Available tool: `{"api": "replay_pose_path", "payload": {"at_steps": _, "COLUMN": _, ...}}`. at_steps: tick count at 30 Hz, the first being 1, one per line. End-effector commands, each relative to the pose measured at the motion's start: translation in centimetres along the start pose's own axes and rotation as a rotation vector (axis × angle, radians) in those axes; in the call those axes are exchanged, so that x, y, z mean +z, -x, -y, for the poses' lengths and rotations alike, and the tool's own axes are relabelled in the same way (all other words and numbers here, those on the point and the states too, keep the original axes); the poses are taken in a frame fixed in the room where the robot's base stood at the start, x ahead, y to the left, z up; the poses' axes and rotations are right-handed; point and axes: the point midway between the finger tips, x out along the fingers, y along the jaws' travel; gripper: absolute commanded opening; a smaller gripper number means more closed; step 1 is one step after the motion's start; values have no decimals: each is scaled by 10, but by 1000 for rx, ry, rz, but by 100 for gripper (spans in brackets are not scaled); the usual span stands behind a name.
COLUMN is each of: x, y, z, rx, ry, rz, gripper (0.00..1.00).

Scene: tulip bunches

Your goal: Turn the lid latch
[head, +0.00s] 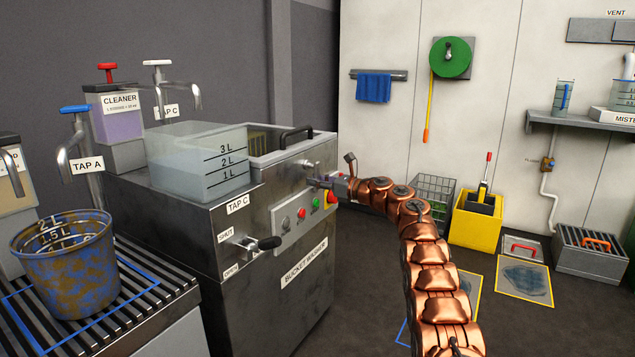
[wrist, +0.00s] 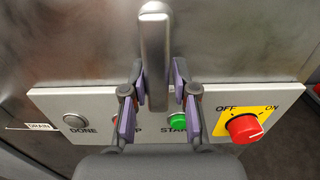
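In the head view the washer (head: 265,300) stands at centre left, with a black-handled lid (head: 297,133) on top. My gripper (wrist: 158,68) has one finger on each side of the lever. A gap shows at the right finger; the left finger is very near the lever, and I cannot tell whether it touches. In the head view my gripper (head: 330,184) is at the washer's upper front, hiding part of the latch area.
Just below the lever is the control panel (wrist: 95,100) with a green start button (wrist: 177,123) and a red OFF/ON knob (wrist: 243,127). The tap C lever (head: 268,243) juts out at left. A clear water tank (head: 195,165) sits on the washer. Floor to the right is partly clear.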

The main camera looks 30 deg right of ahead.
Motion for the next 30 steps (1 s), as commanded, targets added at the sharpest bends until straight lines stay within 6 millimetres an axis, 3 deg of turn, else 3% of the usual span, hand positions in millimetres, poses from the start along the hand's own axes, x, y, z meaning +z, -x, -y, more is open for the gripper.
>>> {"api": "replay_pose_path", "payload": {"at_steps": 6, "x": -1, "y": 0, "z": -1, "rx": 3, "ry": -1, "rz": -1, "gripper": 48}}
{"api": "replay_pose_path", "payload": {"at_steps": 20, "x": 0, "y": 3, "z": -2, "rx": 9, "ry": -1, "rz": -2, "gripper": 48}}
{"api": "replay_pose_path", "payload": {"at_steps": 30, "x": 1, "y": 27, "z": -1, "rx": 5, "ry": 0, "rz": -1, "gripper": 48}}
